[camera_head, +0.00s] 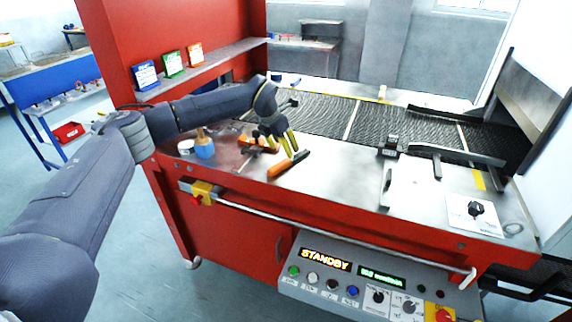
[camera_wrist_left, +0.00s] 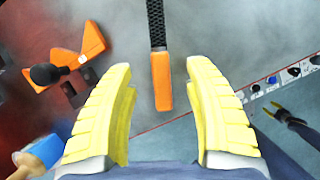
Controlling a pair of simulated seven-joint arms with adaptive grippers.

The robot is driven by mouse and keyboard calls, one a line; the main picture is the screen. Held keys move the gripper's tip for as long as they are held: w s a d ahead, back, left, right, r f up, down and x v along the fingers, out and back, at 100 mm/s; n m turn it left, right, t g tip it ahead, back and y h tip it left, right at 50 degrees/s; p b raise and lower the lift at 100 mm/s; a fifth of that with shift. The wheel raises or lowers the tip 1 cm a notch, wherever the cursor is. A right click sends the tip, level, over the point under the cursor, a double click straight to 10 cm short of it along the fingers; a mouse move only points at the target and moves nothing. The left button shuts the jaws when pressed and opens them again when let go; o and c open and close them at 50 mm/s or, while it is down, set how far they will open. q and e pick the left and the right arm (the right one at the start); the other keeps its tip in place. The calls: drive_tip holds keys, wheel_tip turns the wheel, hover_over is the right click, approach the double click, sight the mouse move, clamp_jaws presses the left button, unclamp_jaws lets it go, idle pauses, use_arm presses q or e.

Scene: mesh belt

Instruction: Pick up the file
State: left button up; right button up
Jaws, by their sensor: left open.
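The file shows in the head view as an orange handle (camera_head: 281,168) with a dark end pointing right, lying on the metal top near its front. In the left wrist view the file (camera_wrist_left: 161,80) has its black textured shaft running to the top edge. My left gripper (camera_head: 284,147) has yellow fingers and is just above and behind the handle. In the wrist view the open fingers (camera_wrist_left: 165,115) stand apart on either side of the handle's end, with nothing held. Their exact height above it is hard to tell.
The mesh belt (camera_head: 335,116) runs behind. A black bracket (camera_head: 391,146) stands to the right. A rail (camera_head: 330,233) and control panel (camera_head: 370,290) line the front.

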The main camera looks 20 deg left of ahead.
sight(290, 160)
use_arm(q)
drive_tip(key=shift+x, duration=3.85)
drive_tip(key=shift+w, duration=0.2)
drive_tip(key=shift+c, duration=0.5)
clamp_jaws()
drive_tip(key=shift+r, duration=0.1)
